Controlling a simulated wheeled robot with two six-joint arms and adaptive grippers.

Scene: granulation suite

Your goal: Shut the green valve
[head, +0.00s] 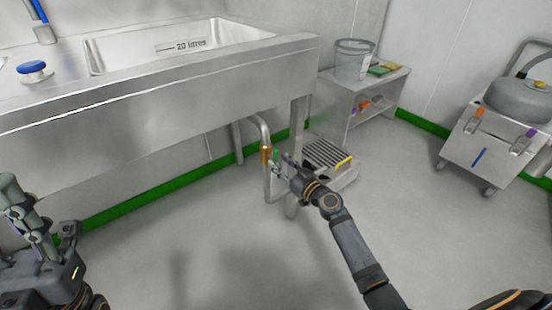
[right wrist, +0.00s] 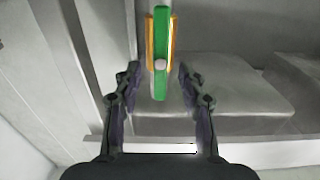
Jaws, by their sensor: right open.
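The green valve handle (right wrist: 161,55) stands upright in the right wrist view, on a brass valve body (right wrist: 150,42) with a pale round hub at its middle. In the head view the brass body (head: 266,154) sits on a grey pipe under the sink, with a bit of the green handle (head: 275,155) showing on its right side. My right gripper (right wrist: 157,78) is open, with one finger on each side of the handle's lower part and a gap on both sides. In the head view the right gripper (head: 285,165) reaches in beside the valve. My left gripper (head: 45,215) is at the lower left, away from the valve.
The steel sink (head: 190,85) overhangs the valve, and its leg (head: 297,128) stands close to the right gripper. A grated step (head: 328,154) is just right of the gripper. A shelf unit with a bucket (head: 353,60) and a trolley (head: 492,140) stand farther right. The front floor is clear.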

